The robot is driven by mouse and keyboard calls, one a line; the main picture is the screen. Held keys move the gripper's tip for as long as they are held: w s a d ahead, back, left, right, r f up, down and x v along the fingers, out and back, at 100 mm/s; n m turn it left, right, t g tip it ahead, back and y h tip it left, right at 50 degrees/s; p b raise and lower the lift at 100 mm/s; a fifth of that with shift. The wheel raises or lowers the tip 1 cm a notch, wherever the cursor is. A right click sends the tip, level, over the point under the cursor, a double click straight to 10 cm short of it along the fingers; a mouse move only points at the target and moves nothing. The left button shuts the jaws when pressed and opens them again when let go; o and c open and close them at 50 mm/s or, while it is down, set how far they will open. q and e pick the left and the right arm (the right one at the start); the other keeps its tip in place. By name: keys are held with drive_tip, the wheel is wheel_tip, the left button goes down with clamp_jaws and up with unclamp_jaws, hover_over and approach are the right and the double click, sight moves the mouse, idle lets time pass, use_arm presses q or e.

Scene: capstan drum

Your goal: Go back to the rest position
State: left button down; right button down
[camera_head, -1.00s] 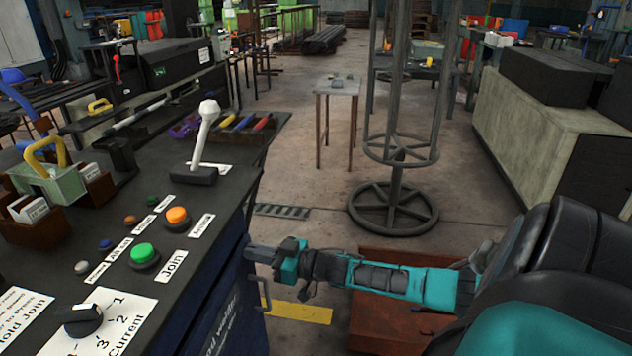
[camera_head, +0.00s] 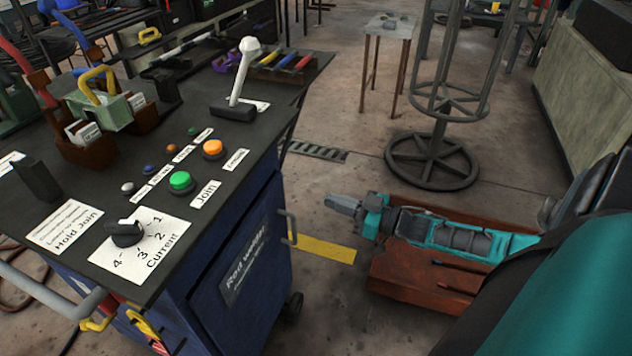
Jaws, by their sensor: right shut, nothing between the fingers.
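My right gripper (camera_head: 343,205) shows right of centre, at the end of my teal and black right arm. It is shut and empty, pointing left towards the side of the blue welder cabinet (camera_head: 240,265). It is apart from the cabinet's grey side handle (camera_head: 291,229). My left gripper is not in view.
The cabinet top carries a white lever (camera_head: 243,70), a green button (camera_head: 181,182), an orange button (camera_head: 213,149) and a black current knob (camera_head: 127,233). A rust-brown box (camera_head: 415,280) lies on the floor below my right arm. A grey drum frame (camera_head: 432,160) stands beyond. Open floor lies between.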

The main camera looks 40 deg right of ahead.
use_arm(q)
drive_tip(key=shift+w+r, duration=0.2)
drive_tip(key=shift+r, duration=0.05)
use_arm(e)
drive_tip(key=shift+v, duration=0.85)
drive_tip(key=shift+d, duration=0.1)
